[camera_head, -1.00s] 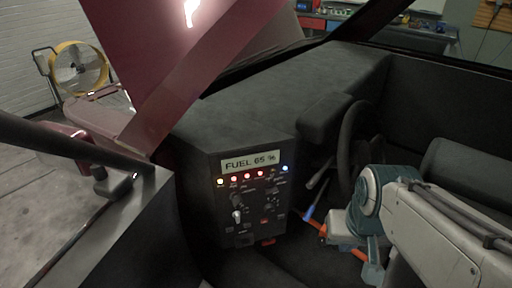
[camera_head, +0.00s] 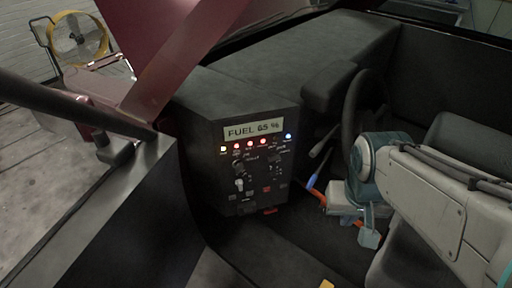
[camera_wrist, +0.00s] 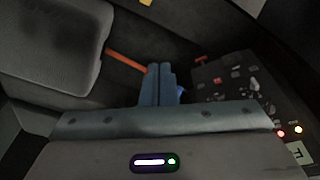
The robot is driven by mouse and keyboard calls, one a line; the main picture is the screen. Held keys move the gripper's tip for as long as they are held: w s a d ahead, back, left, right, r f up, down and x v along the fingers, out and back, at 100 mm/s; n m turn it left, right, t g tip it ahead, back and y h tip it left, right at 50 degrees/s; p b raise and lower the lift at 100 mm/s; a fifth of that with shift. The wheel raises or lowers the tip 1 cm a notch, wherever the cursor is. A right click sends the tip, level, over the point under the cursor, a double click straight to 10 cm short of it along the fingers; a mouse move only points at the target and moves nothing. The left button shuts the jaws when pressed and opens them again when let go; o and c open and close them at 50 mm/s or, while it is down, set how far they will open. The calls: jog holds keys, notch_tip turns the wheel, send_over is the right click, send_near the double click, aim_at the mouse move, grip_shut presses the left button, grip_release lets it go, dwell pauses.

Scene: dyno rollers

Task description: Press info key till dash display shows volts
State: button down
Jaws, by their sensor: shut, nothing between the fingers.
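The dash display (camera_head: 253,130) reads FUEL 65 % at the top of the black dash panel (camera_head: 226,180). Below it are a row of lit lamps, knobs, a pale toggle and small keys. Their labels are too small to read, so I cannot tell which is the info key. In the wrist view the panel (camera_wrist: 222,85) is at the right, with a corner of the display (camera_wrist: 298,152) at the lower right edge. My gripper (camera_wrist: 160,68) is shut and empty, apart from the panel and left of it in that view.
A steering wheel (camera_head: 352,115) stands right of the panel, above my wrist. A seat (camera_wrist: 52,45) lies on the other side. A dark door frame (camera_head: 120,215) edges the left.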

aim_at(250, 194)
jog(key=w+d+f+n+g+h+b, duration=0.1)
jog(key=w+f+h+b, duration=0.1)
jog(key=f+h+b, duration=0.6)
jog(key=w+d+f+g+h+b, duration=0.1)
jog(key=w+f+h+b, duration=0.25)
jog(key=f, duration=0.85)
jog(key=w+a+f+n+t+y+b, duration=0.1)
jog(key=w+a+f+n+t+b, duration=0.1)
jog(key=a+t, duration=0.5)
jog(key=w+a+f+n+t+y+b, duration=0.2)
jog(key=w+a+f+n+t+b, duration=0.1)
jog(key=a+t, duration=0.4)
jog(key=w+a+f+n+t+y+b, duration=0.1)
jog(key=w+a+f+n+t+b, duration=0.1)
jog(key=a+f+n+t+b, duration=0.2)
jog(key=a+n+t+b, duration=0.1)
jog(key=a+t+b, duration=0.1)
jog(key=a+t, duration=0.1)
jog(key=shift+w+a+f+t+y, duration=0.25)
jog(key=shift+f+t+y, duration=0.1)
jog(key=shift+f+t, duration=0.05)
jog(key=shift+w, duration=0.1)
jog(key=w+a, duration=0.3)
jog(key=w, duration=0.5)
jog(key=shift+w+a, duration=0.1)
